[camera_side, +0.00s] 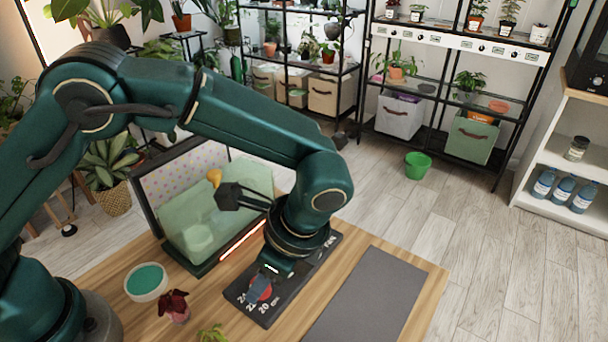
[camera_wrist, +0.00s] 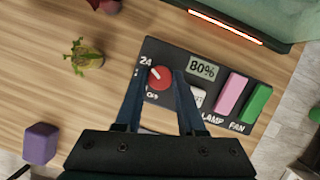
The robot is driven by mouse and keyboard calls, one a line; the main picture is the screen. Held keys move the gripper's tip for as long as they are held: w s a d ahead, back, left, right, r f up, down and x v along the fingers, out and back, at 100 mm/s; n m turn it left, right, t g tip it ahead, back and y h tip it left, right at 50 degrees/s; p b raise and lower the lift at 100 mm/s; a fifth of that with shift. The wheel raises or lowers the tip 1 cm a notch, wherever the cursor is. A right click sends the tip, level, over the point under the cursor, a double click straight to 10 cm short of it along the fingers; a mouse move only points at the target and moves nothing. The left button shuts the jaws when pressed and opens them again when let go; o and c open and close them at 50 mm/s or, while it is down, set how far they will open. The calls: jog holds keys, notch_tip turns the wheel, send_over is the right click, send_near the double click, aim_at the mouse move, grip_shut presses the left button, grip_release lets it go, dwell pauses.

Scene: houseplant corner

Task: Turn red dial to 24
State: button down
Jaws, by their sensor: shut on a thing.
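The black control panel (camera_wrist: 215,52) lies on the wooden table, and in the side view its lower end (camera_side: 240,294) carries white numbers. The red dial (camera_wrist: 160,78) has a small white mark on its upper left side, toward the printed 24; its exact reading is too small to tell. My gripper (camera_wrist: 160,72) points down with one finger on each side of the dial, shut on it. In the side view the red dial (camera_side: 266,292) is partly hidden by my fingers.
The panel also has an 80% display (camera_wrist: 203,68), a pink lamp switch (camera_wrist: 231,94) and a green fan switch (camera_wrist: 257,103). A glass terrarium case (camera_side: 205,205) stands close behind. A small plant (camera_wrist: 88,53) and purple block (camera_wrist: 40,143) are nearby. A grey mat (camera_side: 365,300) is clear.

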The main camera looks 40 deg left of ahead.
aim_at(277, 296)
jog(key=c, duration=0.5)
grip_release()
jog(key=shift+v, duration=2.55)
